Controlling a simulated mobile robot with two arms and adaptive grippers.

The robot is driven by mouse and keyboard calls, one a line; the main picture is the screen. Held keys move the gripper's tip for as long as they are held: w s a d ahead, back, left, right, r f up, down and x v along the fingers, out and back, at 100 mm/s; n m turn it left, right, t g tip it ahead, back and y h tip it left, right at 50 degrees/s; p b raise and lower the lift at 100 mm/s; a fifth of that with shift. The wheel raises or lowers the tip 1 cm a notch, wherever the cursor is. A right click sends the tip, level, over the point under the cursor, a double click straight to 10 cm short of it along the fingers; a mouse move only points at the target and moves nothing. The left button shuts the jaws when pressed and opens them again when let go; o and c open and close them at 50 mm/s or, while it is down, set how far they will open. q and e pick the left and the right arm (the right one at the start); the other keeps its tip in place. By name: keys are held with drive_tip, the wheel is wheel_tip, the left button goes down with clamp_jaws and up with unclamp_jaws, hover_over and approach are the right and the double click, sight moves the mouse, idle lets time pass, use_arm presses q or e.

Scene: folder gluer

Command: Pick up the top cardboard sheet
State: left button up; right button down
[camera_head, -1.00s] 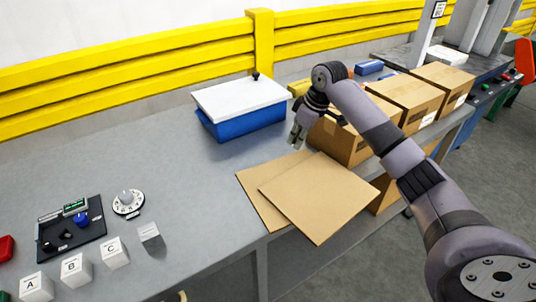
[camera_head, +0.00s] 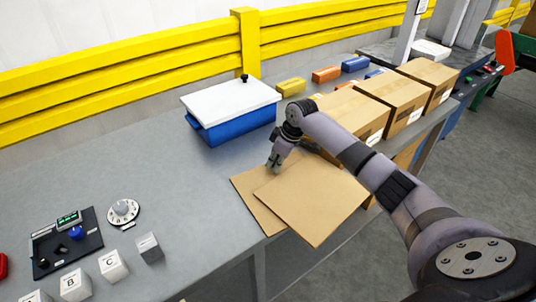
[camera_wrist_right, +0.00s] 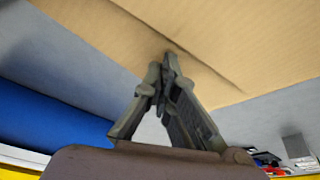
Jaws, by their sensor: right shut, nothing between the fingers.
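Two tan cardboard sheets lie overlapped at the table's front edge. The top sheet (camera_head: 315,200) is turned relative to the lower sheet (camera_head: 253,205), which shows along its left side. In the right wrist view, the top sheet (camera_wrist_right: 250,40) and the lower sheet (camera_wrist_right: 95,30) meet along a dark slanting edge. My right gripper (camera_head: 273,166) points down at the back left part of the sheets. It is shut and empty, with its fingertips (camera_wrist_right: 168,62) close to that edge; I cannot tell whether they touch the cardboard. My left gripper is not in view.
A blue box with a white lid (camera_head: 230,105) stands behind the sheets. Cardboard boxes (camera_head: 392,100) line the right, with small coloured blocks (camera_head: 326,75) behind. A dial (camera_head: 123,212), a dark panel (camera_head: 68,243) and lettered cubes (camera_head: 113,266) are at the left. The table between is clear.

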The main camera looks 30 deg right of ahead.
sight(279, 173)
drive_tip(key=shift+s+d, duration=0.2)
drive_tip(key=shift+s, duration=0.2)
drive_tip(key=shift+w, duration=0.15)
drive_tip(key=shift+s+d+r+p, duration=0.1)
drive_tip(key=shift+s+d+p, duration=0.2)
drive_tip(key=shift+s+p, duration=0.25)
drive_tip(key=shift+s+d+r+p, duration=0.1)
drive_tip(key=shift+s+d+p, duration=0.25)
drive_tip(key=shift+p, duration=0.3)
drive_tip(key=shift+s+f, duration=0.1)
drive_tip(key=shift+s, duration=0.15)
drive_tip(key=shift+f, duration=0.1)
drive_tip(key=shift+w, duration=0.1)
